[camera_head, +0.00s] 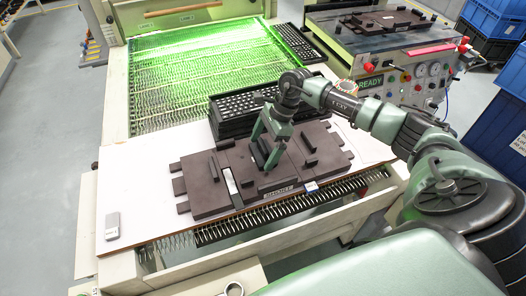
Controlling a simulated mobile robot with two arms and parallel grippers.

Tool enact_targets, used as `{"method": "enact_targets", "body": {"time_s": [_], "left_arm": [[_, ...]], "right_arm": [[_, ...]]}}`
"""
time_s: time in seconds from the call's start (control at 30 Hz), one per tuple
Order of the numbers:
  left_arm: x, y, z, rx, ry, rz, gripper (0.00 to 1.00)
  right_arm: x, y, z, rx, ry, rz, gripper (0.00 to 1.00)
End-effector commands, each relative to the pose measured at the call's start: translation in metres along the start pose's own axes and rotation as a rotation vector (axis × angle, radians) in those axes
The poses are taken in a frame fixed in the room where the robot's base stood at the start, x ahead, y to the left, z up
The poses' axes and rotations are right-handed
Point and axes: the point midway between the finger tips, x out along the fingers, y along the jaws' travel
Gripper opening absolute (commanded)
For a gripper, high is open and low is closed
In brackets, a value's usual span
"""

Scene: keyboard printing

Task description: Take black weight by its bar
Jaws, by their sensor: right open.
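Dark, near-black weight plates (207,182) lie side by side on the white board, with raised bars on top. A label plate (278,192) shows at the front edge. My left gripper is not in view.
A stack of black keyboards (238,105) stands right behind the plates. A small grey block (112,226) lies at the board's left front. The white board (140,170) is bare on the left. A green-lit mesh conveyor (190,75) runs behind; a control machine (395,85) stands at back right.

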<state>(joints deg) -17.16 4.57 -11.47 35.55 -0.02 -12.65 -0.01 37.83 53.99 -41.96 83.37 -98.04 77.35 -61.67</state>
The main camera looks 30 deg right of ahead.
Motion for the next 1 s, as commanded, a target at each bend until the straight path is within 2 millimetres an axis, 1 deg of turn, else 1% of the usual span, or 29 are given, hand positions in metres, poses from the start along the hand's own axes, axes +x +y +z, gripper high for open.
{"method": "enact_targets", "body": {"time_s": [0.03,0.07,0.1,0.17,0.2,0.27,0.3,0.57,0.73,0.87,1.0], "left_arm": [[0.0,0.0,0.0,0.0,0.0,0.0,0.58],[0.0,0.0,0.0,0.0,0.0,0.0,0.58],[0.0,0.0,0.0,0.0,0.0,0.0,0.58],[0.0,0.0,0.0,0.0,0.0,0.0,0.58],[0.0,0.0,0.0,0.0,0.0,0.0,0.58],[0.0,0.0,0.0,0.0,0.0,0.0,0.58],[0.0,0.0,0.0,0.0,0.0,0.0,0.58],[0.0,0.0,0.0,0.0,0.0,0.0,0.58],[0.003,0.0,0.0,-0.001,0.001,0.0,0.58],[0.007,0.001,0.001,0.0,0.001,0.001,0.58],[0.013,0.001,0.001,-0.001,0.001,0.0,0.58]], "right_arm": [[0.0,0.0,0.0,0.0,0.0,0.0,0.92],[0.0,0.0,0.0,0.0,0.0,0.0,0.83],[0.0,0.0,0.0,0.0,0.0,0.0,0.72],[0.0,0.0,0.0,0.0,0.0,0.0,0.56],[0.0,0.0,0.0,0.0,0.0,0.0,0.44],[0.0,0.0,0.0,0.0,0.0,0.0,0.28],[-0.003,-0.002,0.002,-0.001,-0.004,-0.005,0.26],[-0.004,-0.002,0.003,-0.002,-0.004,-0.006,0.26],[-0.012,-0.002,0.006,-0.002,-0.005,-0.007,0.26],[-0.027,-0.003,0.012,-0.004,-0.004,-0.009,0.26],[-0.051,-0.003,0.022,-0.005,-0.005,-0.011,0.26]]}}
